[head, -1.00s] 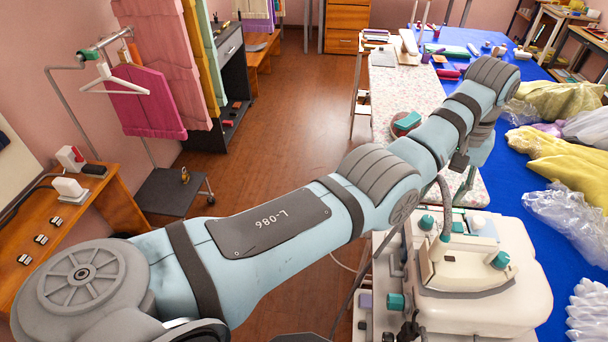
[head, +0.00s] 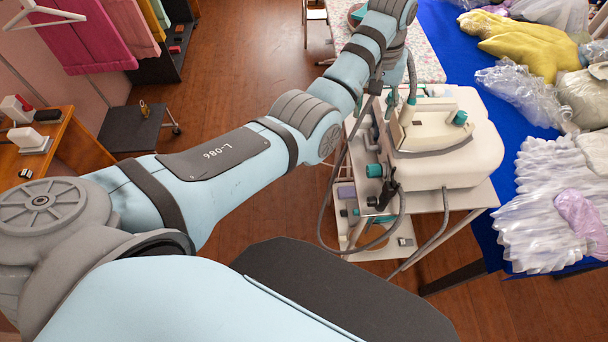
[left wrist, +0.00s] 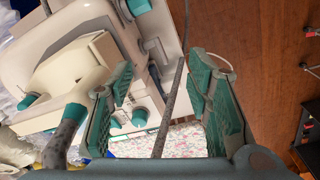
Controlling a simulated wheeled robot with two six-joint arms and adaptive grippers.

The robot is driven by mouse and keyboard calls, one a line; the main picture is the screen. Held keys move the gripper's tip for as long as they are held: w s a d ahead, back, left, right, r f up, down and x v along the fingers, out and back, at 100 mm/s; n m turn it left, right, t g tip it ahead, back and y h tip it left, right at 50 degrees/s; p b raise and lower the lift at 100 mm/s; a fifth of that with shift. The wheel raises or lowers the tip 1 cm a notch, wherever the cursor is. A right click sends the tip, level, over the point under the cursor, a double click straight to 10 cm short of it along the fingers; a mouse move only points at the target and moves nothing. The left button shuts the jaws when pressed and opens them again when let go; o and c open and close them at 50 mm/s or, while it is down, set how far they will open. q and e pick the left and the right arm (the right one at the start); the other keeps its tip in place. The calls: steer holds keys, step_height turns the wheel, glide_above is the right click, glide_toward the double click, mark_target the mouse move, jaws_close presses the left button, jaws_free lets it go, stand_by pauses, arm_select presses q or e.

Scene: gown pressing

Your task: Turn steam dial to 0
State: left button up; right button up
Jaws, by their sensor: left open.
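The white steam station (head: 455,155) stands on a small light stand, with a cream iron (head: 435,118) on top. A teal knob (head: 374,170) and a black fitting (head: 388,192) are on its near-left side; another teal knob (head: 461,117) is by the iron. I cannot read a dial marking. The left wrist view shows the station (left wrist: 60,40), with a teal knob (left wrist: 138,8) at the top and smaller teal parts (left wrist: 139,117) lower down. My left gripper (left wrist: 162,95) is open, its teal-padded fingers apart on either side of a grey cord. My arm mostly hides it in the head view. My right gripper is not visible.
Grey hoses loop beside the stand's lower shelf (head: 370,240). A blue table (head: 510,100) with bagged garments (head: 555,200) lies to the right. A floral ironing surface (head: 425,50) is beyond. Wooden floor (head: 240,70) is open to the left.

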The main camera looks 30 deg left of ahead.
arm_select(q)
steer(key=s+a+f+t, duration=0.1)
steer(key=s+a+f, duration=0.3)
steer(key=s+f, duration=0.3)
steer(key=s+a+f, duration=0.5)
steer(key=s+f, duration=0.2)
steer(key=f, duration=0.3)
steer(key=shift+s+a+f+t, duration=0.3)
steer(key=shift+s+f+t, duration=0.05)
steer(key=shift+t, duration=0.05)
steer(key=shift+w, duration=0.1)
